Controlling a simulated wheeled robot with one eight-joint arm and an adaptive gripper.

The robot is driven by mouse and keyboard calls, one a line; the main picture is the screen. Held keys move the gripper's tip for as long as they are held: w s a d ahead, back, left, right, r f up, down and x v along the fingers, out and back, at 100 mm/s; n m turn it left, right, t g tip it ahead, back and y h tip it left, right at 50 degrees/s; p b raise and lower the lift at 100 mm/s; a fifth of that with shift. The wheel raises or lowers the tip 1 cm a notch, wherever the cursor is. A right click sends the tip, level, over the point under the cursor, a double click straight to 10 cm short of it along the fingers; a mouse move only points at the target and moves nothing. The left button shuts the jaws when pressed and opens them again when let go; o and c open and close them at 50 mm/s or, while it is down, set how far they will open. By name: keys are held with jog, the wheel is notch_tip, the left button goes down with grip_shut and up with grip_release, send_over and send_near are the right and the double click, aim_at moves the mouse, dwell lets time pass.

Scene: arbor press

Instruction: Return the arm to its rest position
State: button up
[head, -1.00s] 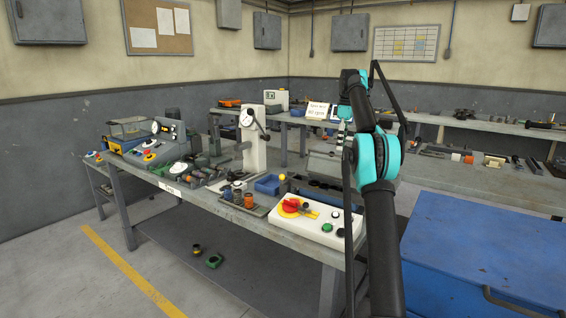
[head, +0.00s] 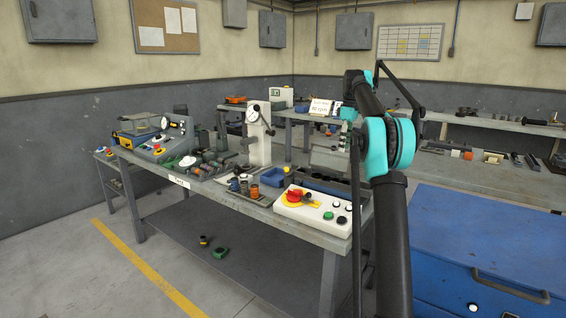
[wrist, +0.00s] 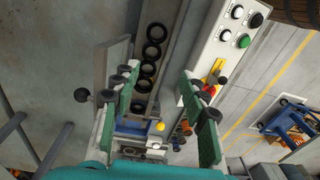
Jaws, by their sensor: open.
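My arm, black with teal joints, rises at the right of the head view, folded up beside the workbench (head: 262,215). In the wrist view my gripper (wrist: 158,82) is open, with its two green-padded fingers wide apart and nothing held between them. Seen between and beyond the fingers are a grey tray with several black rings (wrist: 151,52) and a small yellow ball (wrist: 159,127). The gripper's fingers are small in the head view, partly behind the arm, above the bench's right end.
The white arbor press (head: 258,140) stands mid-bench. A white control box (head: 312,212) with a red switch sits at the bench's near right corner, close to my arm. A blue cabinet (head: 480,225) stands at the right. Open floor (head: 75,270) lies at the left.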

jog(key=s+a+f+m, duration=0.1)
jog(key=s+f+m, duration=0.1)
jog(key=s, duration=0.4)
jog(key=s+a+f+m+t, duration=0.1)
jog(key=s+f+m, duration=0.1)
jog(key=s+f, duration=0.3)
jog(key=s+a+f+m+t, duration=0.1)
jog(key=s+f, duration=0.3)
jog(key=s, duration=0.4)
jog(key=shift+s+a+f+m+h, duration=0.25)
jog(key=shift+s+a+m+h, duration=0.1)
jog(key=shift+a+m, duration=0.25)
jog(key=s+f+m, duration=0.1)
jog(key=s+f, duration=0.5)
jog(key=s, duration=0.3)
jog(key=s+a+f+m+t, duration=0.1)
jog(key=s+f+m, duration=0.1)
jog(key=s+f, duration=0.4)
jog(key=s+f+m+t, duration=0.1)
jog(key=s+f, duration=0.5)
jog(key=s, duration=0.8)
jog(key=shift+a+f+m, duration=0.4)
jog(key=shift+m, duration=0.3)
